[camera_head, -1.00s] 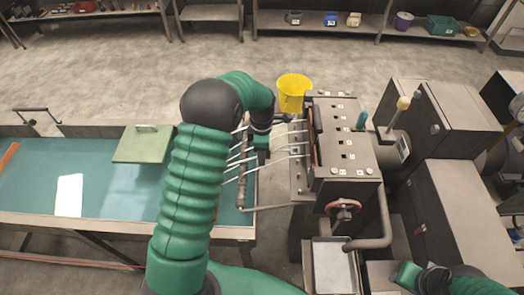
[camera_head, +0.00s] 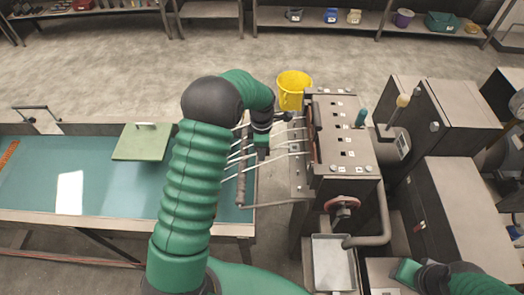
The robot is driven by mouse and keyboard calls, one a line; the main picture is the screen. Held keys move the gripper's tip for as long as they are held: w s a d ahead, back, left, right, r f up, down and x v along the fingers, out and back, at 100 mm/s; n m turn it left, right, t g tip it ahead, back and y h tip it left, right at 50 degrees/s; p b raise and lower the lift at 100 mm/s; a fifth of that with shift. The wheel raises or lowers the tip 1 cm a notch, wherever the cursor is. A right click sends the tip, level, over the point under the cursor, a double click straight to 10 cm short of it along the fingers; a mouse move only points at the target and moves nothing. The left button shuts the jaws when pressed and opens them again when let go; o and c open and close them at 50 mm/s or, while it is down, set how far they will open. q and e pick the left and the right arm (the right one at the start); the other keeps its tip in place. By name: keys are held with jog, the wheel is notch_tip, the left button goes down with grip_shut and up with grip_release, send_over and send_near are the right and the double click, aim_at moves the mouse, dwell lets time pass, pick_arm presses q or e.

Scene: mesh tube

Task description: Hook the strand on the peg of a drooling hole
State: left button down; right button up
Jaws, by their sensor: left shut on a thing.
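Several pale strands (camera_head: 292,143) run from the front of the dark die machine (camera_head: 342,150) on the right toward a rod with pegs (camera_head: 241,188) at the trough's right end. My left gripper (camera_head: 262,152) is over the strands, between the rod and the machine. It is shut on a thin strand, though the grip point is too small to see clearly. My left arm covers the left ends of some strands and part of the rod. My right gripper (camera_head: 404,271) is low at the right, away from the strands; its fingers are not clear.
A water trough (camera_head: 110,205) with a green lid (camera_head: 143,145) lies on the left. A red handwheel (camera_head: 344,207) and a metal tray (camera_head: 334,262) are at the machine's front.

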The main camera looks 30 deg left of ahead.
pick_arm(q)
notch_tip(320, 180, up, 7)
jog(key=shift+w+f+b, duration=0.1)
jog(key=shift+b, duration=0.8)
notch_tip(320, 180, up, 4)
jog(key=shift+f, duration=0.1)
jog(key=shift+r+p, duration=0.8)
jog(key=shift+p, duration=0.2)
notch_tip(320, 180, up, 2)
jog(key=shift+r+p, duration=0.15)
jog(key=shift+p, duration=0.9)
